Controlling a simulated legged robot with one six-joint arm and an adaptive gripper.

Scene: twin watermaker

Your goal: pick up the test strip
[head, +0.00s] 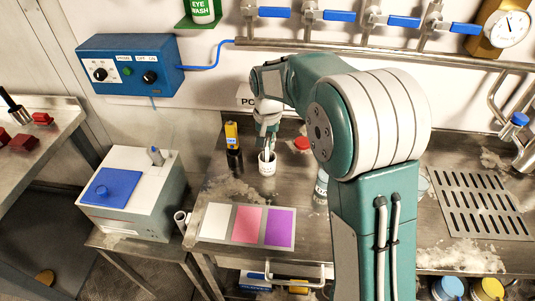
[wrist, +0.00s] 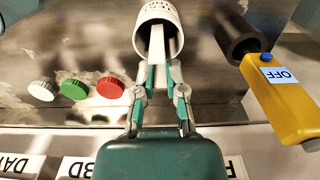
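The test strip (wrist: 157,44) is a thin white strip standing in a white cup (wrist: 142,17) in the wrist view, its free end sticking out toward me. My gripper (wrist: 162,70) has its two teal-padded fingertips on either side of that free end, partly spread. Firm contact on the strip is not clear. In the head view the cup (head: 267,168) stands upright on the steel counter, and my gripper (head: 267,145) reaches down just above it. The strip is too small to make out well there.
A yellow meter marked OFF (wrist: 281,98) stands close beside the cup, with a black cylinder (wrist: 238,37). Red, green and white caps lie on the other side, the red one (wrist: 110,87) nearest. A colour card (head: 246,225) lies on the counter's front left.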

